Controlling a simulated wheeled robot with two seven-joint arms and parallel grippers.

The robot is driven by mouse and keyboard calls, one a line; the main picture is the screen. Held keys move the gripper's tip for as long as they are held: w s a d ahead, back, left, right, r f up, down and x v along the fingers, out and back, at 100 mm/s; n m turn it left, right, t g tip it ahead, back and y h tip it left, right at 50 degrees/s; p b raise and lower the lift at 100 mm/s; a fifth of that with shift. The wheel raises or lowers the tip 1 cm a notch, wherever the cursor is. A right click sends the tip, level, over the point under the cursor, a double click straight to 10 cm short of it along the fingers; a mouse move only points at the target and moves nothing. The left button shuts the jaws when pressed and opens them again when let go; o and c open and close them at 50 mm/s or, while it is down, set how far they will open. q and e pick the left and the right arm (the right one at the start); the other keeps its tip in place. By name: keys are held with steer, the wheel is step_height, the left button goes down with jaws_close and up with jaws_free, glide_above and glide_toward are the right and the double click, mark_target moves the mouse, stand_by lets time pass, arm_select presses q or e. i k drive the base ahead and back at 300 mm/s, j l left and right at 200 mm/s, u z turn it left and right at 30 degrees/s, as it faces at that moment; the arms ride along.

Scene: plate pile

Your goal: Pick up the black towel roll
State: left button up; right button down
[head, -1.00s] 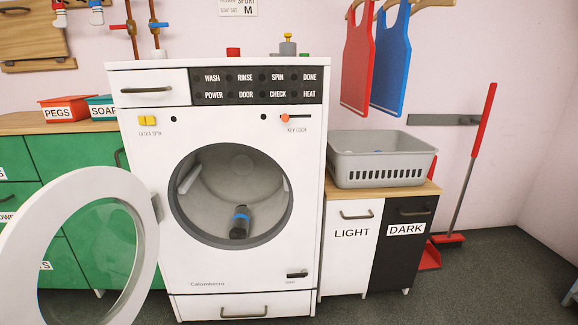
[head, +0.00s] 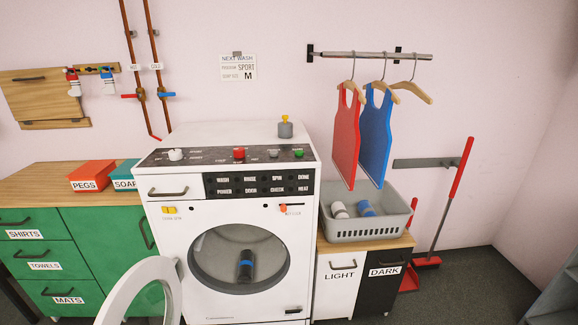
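The black towel roll (head: 246,266) lies inside the drum of the white washing machine (head: 180,250), low in the round opening. It is dark with a blue band around it. The machine's round door (head: 118,300) stands swung open to the left, partly cut off by the bottom edge. Neither of my grippers shows in the head view.
A grey basket (head: 365,232) with a white roll (head: 339,209) and a blue roll (head: 366,208) stands on the LIGHT and DARK cabinet. Red (head: 345,140) and blue (head: 376,140) vests hang above it. Green drawers (head: 40,245) stand at left. A red broom (head: 455,190) leans at right.

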mark_target(247, 259)
steer(key=j+z, duration=0.2)
steer(key=j, duration=0.6)
steer(key=i+j+z, duration=0.2)
steer(key=j, duration=0.65)
steer(key=k+j+z, duration=0.2)
steer(key=j, duration=0.6)
steer(key=j+z, duration=0.25)
steer(key=j, duration=0.55)
steer(key=i+l+u, duration=0.1)
steer(key=l+u, duration=0.2)
steer(key=l, duration=0.65)
steer(key=i+l, duration=0.1)
steer(key=l, duration=0.3)
steer(key=i+l, duration=0.15)
steer(key=l, duration=0.3)
steer(key=i+l, duration=0.1)
steer(key=l, duration=0.3)
steer(key=i+l, duration=0.1)
steer(key=l, duration=0.3)
steer(key=i+l, duration=0.1)
steer(key=l, duration=0.35)
steer(key=i+l+u, duration=0.1)
steer(key=l, duration=0.3)
